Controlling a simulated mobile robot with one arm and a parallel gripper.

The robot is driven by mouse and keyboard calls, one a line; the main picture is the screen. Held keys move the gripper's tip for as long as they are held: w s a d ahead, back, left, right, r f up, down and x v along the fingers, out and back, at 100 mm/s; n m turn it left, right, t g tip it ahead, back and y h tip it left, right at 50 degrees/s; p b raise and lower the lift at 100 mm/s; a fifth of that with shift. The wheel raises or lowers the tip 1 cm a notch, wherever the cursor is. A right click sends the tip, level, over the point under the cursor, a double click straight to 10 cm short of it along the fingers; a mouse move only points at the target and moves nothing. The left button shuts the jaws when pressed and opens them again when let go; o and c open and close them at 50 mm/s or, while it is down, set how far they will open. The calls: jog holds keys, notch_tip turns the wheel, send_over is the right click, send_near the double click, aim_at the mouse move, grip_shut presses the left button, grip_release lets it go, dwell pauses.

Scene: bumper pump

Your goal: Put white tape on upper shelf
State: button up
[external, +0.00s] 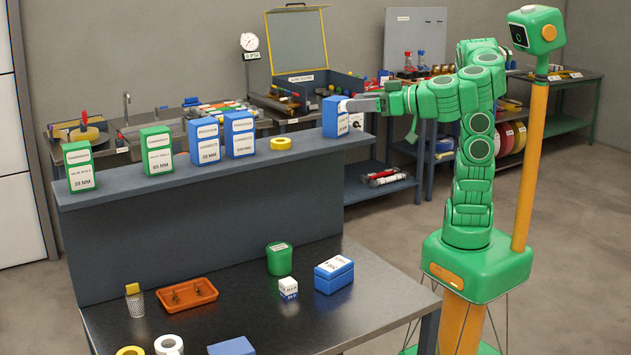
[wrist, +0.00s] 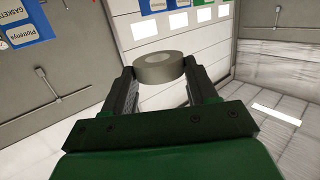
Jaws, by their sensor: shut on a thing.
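My gripper (external: 358,104) is at the right end of the upper shelf (external: 215,172), beside a blue box, at about the height of its top. In the wrist view my gripper (wrist: 160,85) is shut on a pale grey roll of tape (wrist: 160,68), held between its fingertips. The held roll is hard to make out in the external view. A white tape roll (external: 169,345) lies on the lower table (external: 390,297), next to a yellow roll (external: 130,351). Another yellow roll (external: 281,143) lies on the upper shelf.
The blue box (external: 335,118) stands near the shelf's right end, close to my gripper. Blue boxes (external: 240,134) and green boxes (external: 157,151) stand farther left. Bare shelf lies between the yellow roll and the right blue box. An orange tray (external: 187,302) sits on the lower table.

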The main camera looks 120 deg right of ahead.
jog(key=d+m+g+h, duration=0.2)
jog(key=d+m+g, duration=0.1)
jog(key=d, duration=1)
jog(key=m+g+h, duration=0.1)
jog(key=m+g, duration=0.1)
jog(key=g, duration=0.2)
send_over(312, 144)
jog(key=shift+d+f, duration=0.2)
jog(key=shift+f, duration=7.3)
jog(key=shift+f, duration=0.1)
jog(key=o, duration=1)
jog(key=shift+a, duration=0.2)
jog(key=shift+v, duration=5.85)
